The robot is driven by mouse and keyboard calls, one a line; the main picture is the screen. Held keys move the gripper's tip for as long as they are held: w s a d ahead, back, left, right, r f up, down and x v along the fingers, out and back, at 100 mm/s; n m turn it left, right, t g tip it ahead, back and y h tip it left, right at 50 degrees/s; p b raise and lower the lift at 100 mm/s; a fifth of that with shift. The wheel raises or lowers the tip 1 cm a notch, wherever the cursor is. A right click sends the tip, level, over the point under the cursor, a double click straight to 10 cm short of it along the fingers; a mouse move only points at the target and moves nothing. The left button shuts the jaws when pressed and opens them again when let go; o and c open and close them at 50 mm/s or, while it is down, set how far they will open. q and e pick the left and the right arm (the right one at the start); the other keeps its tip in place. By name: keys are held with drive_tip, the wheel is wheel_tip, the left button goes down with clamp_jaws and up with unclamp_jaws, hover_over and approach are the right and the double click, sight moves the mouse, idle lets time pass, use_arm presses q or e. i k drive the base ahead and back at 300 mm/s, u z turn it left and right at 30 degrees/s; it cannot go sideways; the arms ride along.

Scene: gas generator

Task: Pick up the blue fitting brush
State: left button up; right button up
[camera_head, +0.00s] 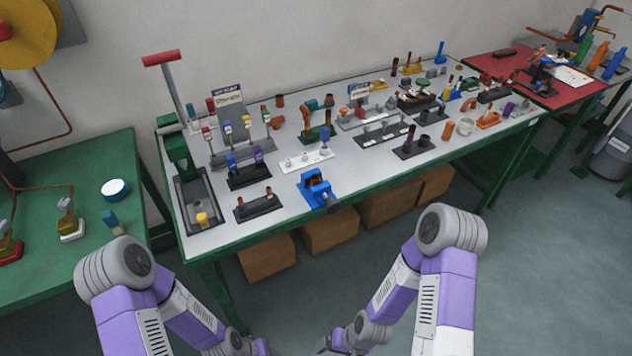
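Several small upright tools with coloured tops stand in holders on the grey-topped table. A blue-topped one (232,162) stands in a black holder (249,178) beside a purple-topped one (258,155). At this size I cannot tell for sure which is the blue fitting brush. My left gripper (261,347) is low at the bottom edge, partly out of frame, in front of the table. My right gripper (325,344) is also low at the bottom, in front of the table. Neither touches any tool. Their fingers are too small to read.
The table (222,244) is crowded with racks; a blue vise (316,188) sits at its front edge. Cardboard boxes (330,228) are underneath. A green table (95,165) stands left, a red-topped one (505,66) at the far right. The floor in front is clear.

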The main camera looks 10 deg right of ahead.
sight(325, 132)
drive_tip(key=z, duration=1.75)
drive_tip(key=i, duration=1.85)
drive_tip(key=u, duration=3.45)
